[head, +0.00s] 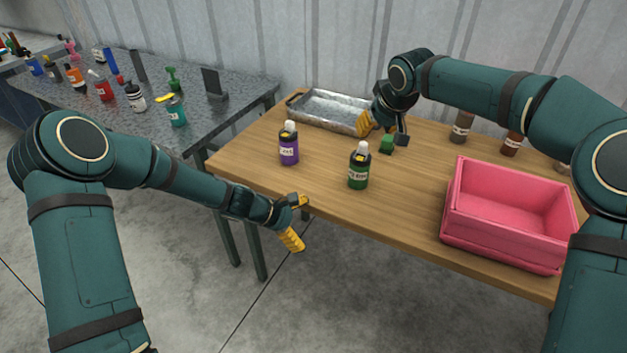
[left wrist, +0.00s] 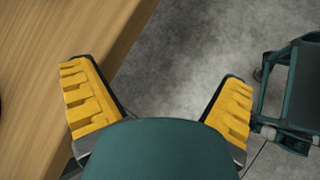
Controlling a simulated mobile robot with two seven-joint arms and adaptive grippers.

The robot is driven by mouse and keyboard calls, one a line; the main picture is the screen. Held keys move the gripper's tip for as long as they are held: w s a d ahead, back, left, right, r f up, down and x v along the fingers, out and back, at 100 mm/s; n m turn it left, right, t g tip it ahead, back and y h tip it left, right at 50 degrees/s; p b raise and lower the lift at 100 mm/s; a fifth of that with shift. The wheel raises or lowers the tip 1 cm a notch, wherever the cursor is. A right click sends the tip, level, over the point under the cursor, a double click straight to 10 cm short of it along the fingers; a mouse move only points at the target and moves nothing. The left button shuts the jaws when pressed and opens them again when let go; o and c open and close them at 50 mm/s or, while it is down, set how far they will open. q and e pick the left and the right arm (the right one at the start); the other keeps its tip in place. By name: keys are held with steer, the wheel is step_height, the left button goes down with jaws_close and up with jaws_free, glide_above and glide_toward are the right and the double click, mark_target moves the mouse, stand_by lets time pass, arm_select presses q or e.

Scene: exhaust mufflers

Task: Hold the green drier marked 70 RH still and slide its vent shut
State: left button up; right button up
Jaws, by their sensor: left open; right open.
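The green drier (head: 358,172) stands upright on the wooden table near its front edge. It has a white top with a dark and yellow part below it, and a pale label too small to read surely. I cannot tell how its vent is set. My left gripper (head: 298,221) is open and empty, just off the table's front edge, left of and lower than the drier. In the left wrist view its yellow fingers (left wrist: 158,88) are wide apart over the floor and table edge. My right gripper (head: 385,132) is open above the table, behind the drier.
A purple bottle (head: 289,149) stands left of the drier. A metal tray (head: 318,118) is at the back, a pink crate (head: 480,240) at the right. Brown bottles (head: 461,128) stand behind. A grey side table (head: 225,112) holds several items.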

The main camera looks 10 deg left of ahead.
mark_target(350, 170)
arm_select(q)
steer(key=w+r+n+h, duration=0.1)
steer(key=w+r+n+t+h, duration=0.1)
steer(key=w, duration=0.1)
steer(key=w+d+r+n+h, duration=0.1)
steer(key=shift+w+r+t, duration=0.3)
steer(key=shift+w+t, duration=0.05)
steer(key=shift+t, duration=0.05)
steer(key=w+r+n+t+h, duration=0.2)
steer(key=w, duration=0.1)
steer(key=shift+w+d+r+n+t+h, duration=0.1)
steer(key=shift+w+d+n+t+h, duration=0.05)
steer(key=shift+w+n+t+h, duration=0.2)
steer(key=shift+w+r+n+t+h, duration=0.25)
steer(key=shift+w+r+n+t, duration=0.1)
steer(key=shift+w+n, duration=0.15)
steer(key=x, duration=1.3)
steer(key=shift+w+d, duration=0.15)
steer(key=shift+w, duration=0.1)
steer(key=c, duration=1.4)
steer(key=shift+o, duration=0.2)
